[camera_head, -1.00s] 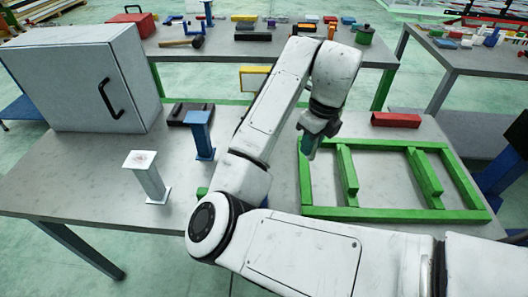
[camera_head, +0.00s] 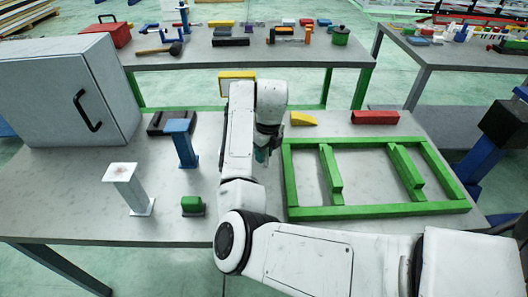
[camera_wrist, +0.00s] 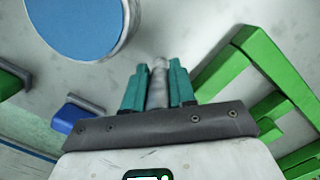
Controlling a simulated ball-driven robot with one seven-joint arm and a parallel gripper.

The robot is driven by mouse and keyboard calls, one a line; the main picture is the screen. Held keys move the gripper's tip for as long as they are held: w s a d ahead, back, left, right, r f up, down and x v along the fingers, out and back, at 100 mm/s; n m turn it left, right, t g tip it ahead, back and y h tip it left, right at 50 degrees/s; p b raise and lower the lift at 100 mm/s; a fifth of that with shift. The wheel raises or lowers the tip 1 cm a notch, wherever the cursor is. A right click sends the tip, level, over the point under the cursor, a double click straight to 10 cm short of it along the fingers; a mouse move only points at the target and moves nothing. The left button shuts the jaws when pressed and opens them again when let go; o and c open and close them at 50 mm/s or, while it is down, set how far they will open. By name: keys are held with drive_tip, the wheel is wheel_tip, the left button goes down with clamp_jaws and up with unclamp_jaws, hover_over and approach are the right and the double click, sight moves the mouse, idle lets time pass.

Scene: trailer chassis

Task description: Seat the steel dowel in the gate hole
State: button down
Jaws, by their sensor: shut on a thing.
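My gripper (camera_head: 261,155) hangs over the bench just left of the green chassis frame (camera_head: 380,212). In the wrist view its teal fingers (camera_wrist: 159,82) are shut on a grey steel dowel (camera_wrist: 158,88), which points away from the wrist between them. In the head view the dowel is hidden by the arm. I cannot make out the gate hole in either view. The frame's green bars (camera_wrist: 245,62) show at the right of the wrist view, apart from the fingers.
A blue post (camera_head: 181,145), a white post (camera_head: 130,188) and a small green block (camera_head: 192,206) stand left of my arm. A yellow wedge (camera_head: 303,119) and a red block (camera_head: 375,117) lie behind the frame. A large blue disc (camera_wrist: 82,25) fills the wrist view's upper left.

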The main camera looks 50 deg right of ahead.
drive_tip(key=shift+f, duration=0.25)
drive_tip(key=shift+f, duration=0.2)
drive_tip(key=c, duration=0.9)
unclamp_jaws()
